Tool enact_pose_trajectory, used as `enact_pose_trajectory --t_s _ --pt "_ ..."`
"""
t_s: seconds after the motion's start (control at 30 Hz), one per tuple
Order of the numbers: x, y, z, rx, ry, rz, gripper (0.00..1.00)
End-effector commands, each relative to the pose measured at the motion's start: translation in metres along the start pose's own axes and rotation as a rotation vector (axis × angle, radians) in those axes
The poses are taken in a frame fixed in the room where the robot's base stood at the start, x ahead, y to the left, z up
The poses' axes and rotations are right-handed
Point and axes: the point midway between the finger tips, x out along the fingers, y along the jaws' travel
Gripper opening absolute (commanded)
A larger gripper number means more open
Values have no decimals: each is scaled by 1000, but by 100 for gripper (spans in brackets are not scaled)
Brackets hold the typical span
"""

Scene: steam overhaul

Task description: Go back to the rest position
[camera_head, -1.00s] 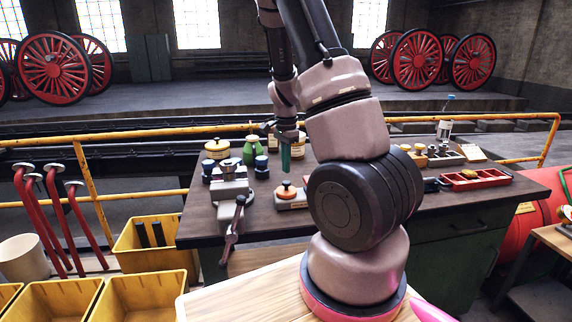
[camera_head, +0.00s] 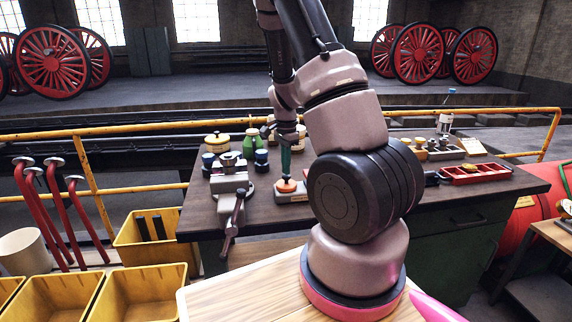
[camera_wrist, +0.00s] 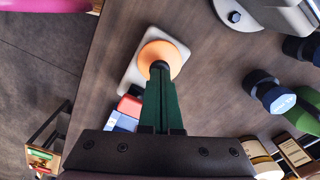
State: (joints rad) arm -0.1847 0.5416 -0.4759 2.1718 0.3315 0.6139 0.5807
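My gripper (camera_head: 286,176) points straight down above the near part of the dark workbench (camera_head: 330,205). In the wrist view its two green fingers (camera_wrist: 160,78) lie close together and look shut. Directly below them is an orange round knob (camera_head: 286,186) on a pale block, which also shows in the wrist view (camera_wrist: 172,52). A small dark round piece sits at the fingertips over the orange knob. I cannot tell whether the fingers touch it or are a little above it. My arm is bent, with its forearm raised.
A grey vise (camera_head: 230,184) stands left of the gripper. A green bottle (camera_head: 252,146), a yellow-lidded tin (camera_head: 217,142) and dark blue pieces stand behind. A red tray (camera_head: 475,173) lies on the right. A yellow rail (camera_head: 130,128) runs behind the bench.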

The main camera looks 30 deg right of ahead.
Motion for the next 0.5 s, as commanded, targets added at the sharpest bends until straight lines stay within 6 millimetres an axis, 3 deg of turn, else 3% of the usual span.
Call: enact_pose_trajectory --t_s 0.5 --pt "7 0 0 -1 1 1 0"
